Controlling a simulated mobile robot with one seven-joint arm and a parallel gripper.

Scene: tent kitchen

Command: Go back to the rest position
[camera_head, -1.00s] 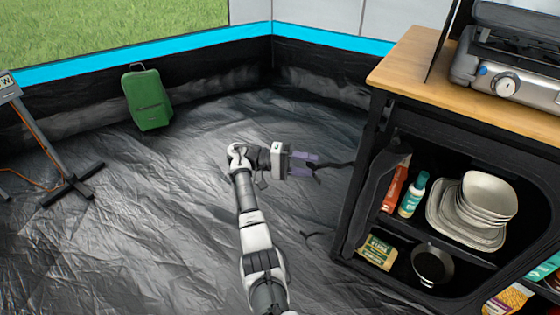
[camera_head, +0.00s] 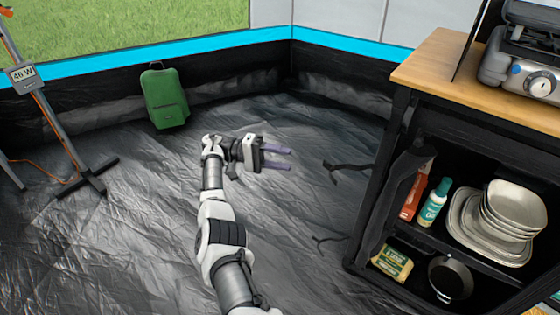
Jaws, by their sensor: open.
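My gripper (camera_head: 283,159) is near the middle of the head view, at the end of my outstretched arm. Its two purple fingers point right and stand apart, with nothing between them. It hangs over the dark tent floor, left of the kitchen cabinet (camera_head: 370,215) and clear of it.
A green bag (camera_head: 165,98) leans by the tent wall. A stand (camera_head: 62,130) is at left.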

